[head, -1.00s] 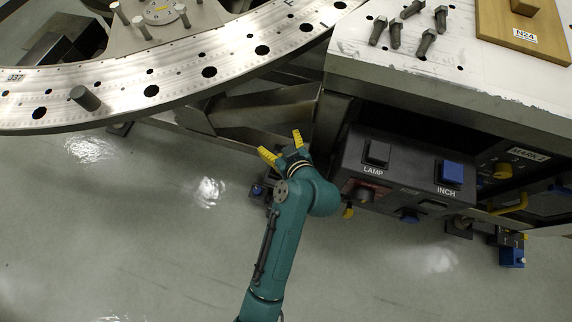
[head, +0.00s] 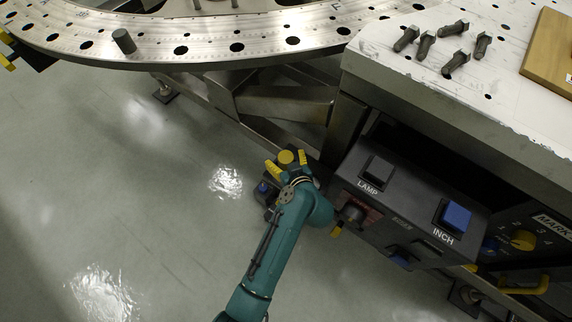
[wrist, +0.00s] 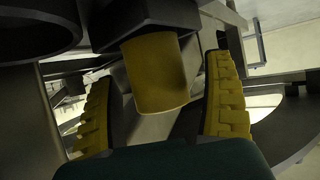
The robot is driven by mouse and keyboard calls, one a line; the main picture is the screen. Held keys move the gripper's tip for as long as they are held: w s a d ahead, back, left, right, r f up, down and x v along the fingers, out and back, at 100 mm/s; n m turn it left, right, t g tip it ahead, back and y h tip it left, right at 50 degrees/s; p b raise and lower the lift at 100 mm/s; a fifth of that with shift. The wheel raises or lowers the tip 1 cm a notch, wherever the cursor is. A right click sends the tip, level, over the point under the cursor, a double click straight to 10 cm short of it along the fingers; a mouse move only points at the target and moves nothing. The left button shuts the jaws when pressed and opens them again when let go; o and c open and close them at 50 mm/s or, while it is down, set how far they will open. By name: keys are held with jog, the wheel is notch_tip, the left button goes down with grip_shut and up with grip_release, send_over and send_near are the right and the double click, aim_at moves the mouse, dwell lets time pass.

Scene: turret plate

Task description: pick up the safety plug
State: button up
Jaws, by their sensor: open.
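A yellow cylinder (wrist: 155,72), which looks like the safety plug, hangs from a dark block in the wrist view. In the head view a round yellow end (head: 286,157) shows between my fingers. My gripper (head: 287,164) is open, its yellow ribbed fingers on either side of the cylinder. In the wrist view a gap shows between the cylinder and each finger of my gripper (wrist: 160,88), so it is not gripped. The label that would confirm the plug is not visible.
A dark control panel (head: 400,205) with LAMP and INCH buttons is right of my gripper. The white bench (head: 420,75) with several bolts and the drilled ring plate (head: 210,50) stand above. A blue-topped dark box (head: 264,190) is close left. Grey floor lies open at left.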

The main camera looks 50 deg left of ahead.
jog(key=shift+c, duration=1.3)
jog(key=c, duration=1.1)
